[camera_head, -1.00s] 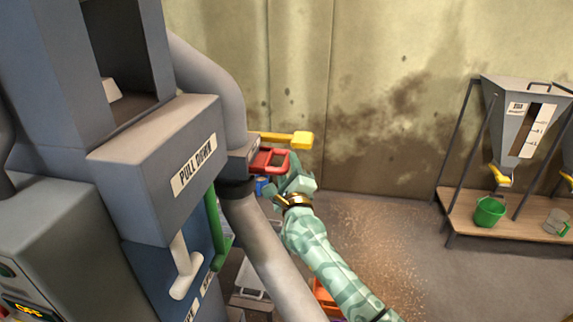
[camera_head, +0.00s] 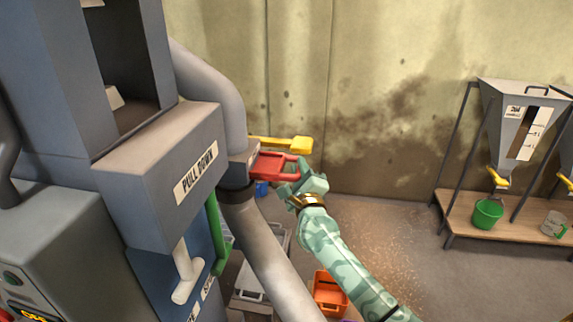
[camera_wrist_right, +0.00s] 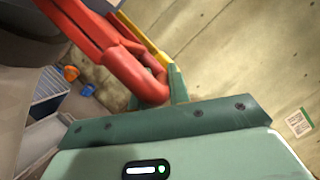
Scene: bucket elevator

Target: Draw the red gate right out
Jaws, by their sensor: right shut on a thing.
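The red gate (camera_head: 270,165) sticks out from the pipe fitting on the machine's right side, with its plate showing and its loop handle at the outer end. In the right wrist view, the red gate (camera_wrist_right: 115,55) runs from the top left down to its rounded handle between my fingers. My right gripper (camera_head: 298,174) is shut on the handle's outer end; it also shows in the right wrist view (camera_wrist_right: 165,90). A yellow gate (camera_head: 288,144) lies just above and behind the red one. My left gripper is not in view.
The grey machine with the PULL DOWN label (camera_head: 195,172) fills the left. A green lever (camera_head: 217,235) hangs beside it. A thick grey pipe (camera_head: 265,250) runs below the gate. An orange bin (camera_head: 330,292) stands on the floor. A hopper (camera_head: 520,120) stands at the far right.

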